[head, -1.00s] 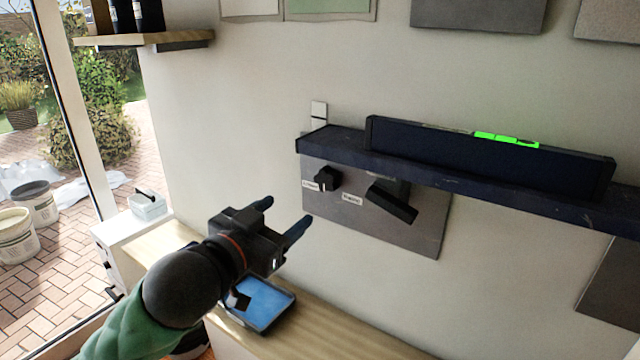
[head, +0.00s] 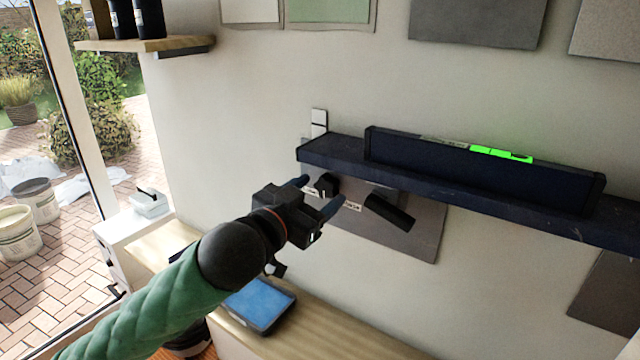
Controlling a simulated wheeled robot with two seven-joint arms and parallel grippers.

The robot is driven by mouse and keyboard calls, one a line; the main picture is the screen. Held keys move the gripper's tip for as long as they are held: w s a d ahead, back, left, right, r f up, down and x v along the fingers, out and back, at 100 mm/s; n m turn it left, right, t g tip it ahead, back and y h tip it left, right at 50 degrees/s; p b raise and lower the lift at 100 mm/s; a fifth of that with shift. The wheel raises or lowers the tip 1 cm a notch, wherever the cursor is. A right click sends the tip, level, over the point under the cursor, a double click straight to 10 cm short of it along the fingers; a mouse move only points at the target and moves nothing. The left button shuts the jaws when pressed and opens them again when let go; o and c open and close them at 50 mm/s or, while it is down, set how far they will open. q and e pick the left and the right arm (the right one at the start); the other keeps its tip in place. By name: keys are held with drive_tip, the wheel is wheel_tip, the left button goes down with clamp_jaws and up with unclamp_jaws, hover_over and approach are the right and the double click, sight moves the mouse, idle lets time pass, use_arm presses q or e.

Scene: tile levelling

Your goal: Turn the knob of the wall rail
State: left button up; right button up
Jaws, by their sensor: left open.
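The dark blue wall rail (head: 470,190) runs across the wall at the right, with a grey plate (head: 425,228) below it. A small black knob (head: 327,184) sits on the plate near the rail's left end. A larger black lever-like handle (head: 389,212) is to its right, tilted down to the right. My left gripper (head: 321,195) is open, its two dark fingertips at either side of the knob in the picture. I cannot tell whether they touch it. The gripper partly covers the plate and its labels. My right gripper is not in view.
A spirit level (head: 480,170) with a bright green vial stands on the rail. A wooden counter (head: 340,330) below holds a blue-topped tray (head: 260,303). A wooden shelf (head: 150,45) is at upper left. A white switch (head: 319,122) is above the rail's left end.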

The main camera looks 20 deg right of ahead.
use_arm(q)
drive_tip(key=shift+w+d, duration=0.4)
drive_tip(key=shift+d, duration=0.15)
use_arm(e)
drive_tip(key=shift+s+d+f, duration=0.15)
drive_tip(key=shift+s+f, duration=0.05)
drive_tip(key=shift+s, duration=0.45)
use_arm(q)
drive_tip(key=c, duration=1)
drive_tip(key=shift+o, duration=0.2)
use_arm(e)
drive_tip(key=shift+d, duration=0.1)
use_arm(q)
drive_tip(key=shift+m, duration=0.3)
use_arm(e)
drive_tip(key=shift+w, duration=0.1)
